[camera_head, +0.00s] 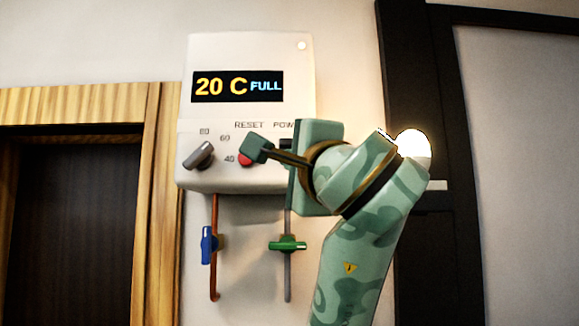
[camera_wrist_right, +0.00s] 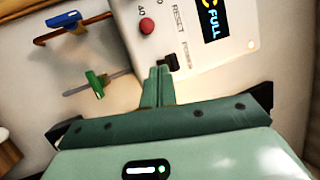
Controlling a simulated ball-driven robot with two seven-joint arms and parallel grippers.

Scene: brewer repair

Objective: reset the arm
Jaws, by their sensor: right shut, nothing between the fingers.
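My right arm rises from the lower right in the head view. My right gripper (camera_head: 257,148) is shut and empty, its fingertips in front of the boiler's white panel (camera_head: 225,125), partly covering the red button (camera_head: 245,161) below the word RESET. In the right wrist view the shut fingers (camera_wrist_right: 158,70) point at the panel, beside the black power switch (camera_wrist_right: 171,62); the red button (camera_wrist_right: 146,26) is clear of them. I cannot tell whether the fingertips touch the panel. My left gripper is in neither view.
The display (camera_head: 238,86) reads 20 C FULL. A grey dial (camera_head: 199,155) sits at the panel's left. Below are a blue-handled valve (camera_head: 209,245) on a copper pipe and a green-handled valve (camera_head: 287,246) on a grey pipe. A wooden door frame (camera_head: 155,215) stands at left.

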